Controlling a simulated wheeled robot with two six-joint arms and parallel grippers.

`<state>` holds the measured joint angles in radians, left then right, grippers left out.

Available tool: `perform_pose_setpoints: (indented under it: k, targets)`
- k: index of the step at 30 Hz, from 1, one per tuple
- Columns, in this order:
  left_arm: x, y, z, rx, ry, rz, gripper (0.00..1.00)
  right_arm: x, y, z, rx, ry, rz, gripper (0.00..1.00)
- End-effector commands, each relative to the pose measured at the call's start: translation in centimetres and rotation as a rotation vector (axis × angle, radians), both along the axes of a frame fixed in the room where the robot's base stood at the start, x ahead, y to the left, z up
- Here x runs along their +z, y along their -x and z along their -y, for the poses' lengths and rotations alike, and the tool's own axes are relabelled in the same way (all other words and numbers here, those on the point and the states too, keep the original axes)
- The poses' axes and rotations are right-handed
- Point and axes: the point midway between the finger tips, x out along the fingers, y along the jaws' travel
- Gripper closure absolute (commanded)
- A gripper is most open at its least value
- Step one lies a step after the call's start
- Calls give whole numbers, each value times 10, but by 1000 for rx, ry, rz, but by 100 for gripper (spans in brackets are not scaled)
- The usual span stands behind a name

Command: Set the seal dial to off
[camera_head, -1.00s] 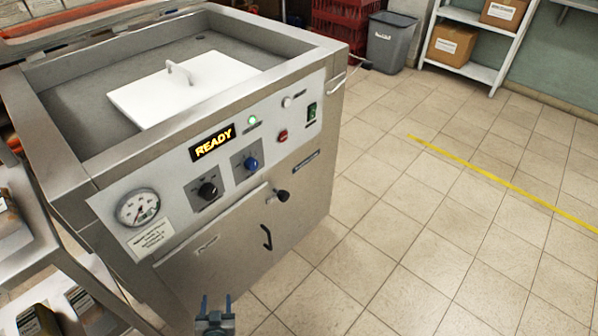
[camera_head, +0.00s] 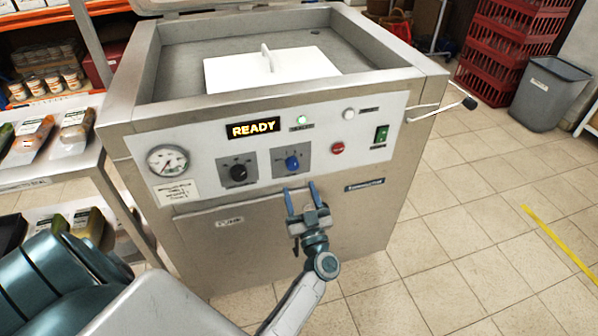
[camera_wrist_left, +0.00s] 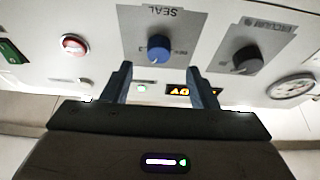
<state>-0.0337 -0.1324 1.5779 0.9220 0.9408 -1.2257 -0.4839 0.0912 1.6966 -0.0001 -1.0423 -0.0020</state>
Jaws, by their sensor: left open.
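The seal dial is a blue knob (camera_head: 292,163) on a grey plate on the front panel of the steel machine (camera_head: 400,165). In the left wrist view the blue knob (camera_wrist_left: 158,50) sits under an upside-down SEAL label, just beyond and between my fingertips. I cannot make out its pointer setting. My left gripper (camera_head: 301,192) is open and empty, slightly below the dial in the head view, apart from it as far as I can tell. My right gripper is not in view.
A black vacuum dial (camera_head: 239,172) is left of the seal dial. A gauge (camera_head: 168,160), READY display (camera_head: 253,128), red button (camera_head: 338,148) and green switch (camera_head: 381,134) share the panel. A lever (camera_head: 440,107) juts out at right.

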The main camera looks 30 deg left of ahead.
Motion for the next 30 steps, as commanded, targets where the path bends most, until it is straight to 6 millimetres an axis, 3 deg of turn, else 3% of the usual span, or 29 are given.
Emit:
perform_pose_setpoints:
  k: [9, 22, 29, 30]
  targets:
    - [21, -32, -37, 0, -2, 1, 47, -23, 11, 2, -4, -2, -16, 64]
    - [24, -38, -45, -1, 1, -1, 47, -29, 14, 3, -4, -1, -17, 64]
    - [24, -38, -44, -1, 1, -1, 90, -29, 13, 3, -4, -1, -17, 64]
    - [24, -38, -44, -1, 1, -1, 91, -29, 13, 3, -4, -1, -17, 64]
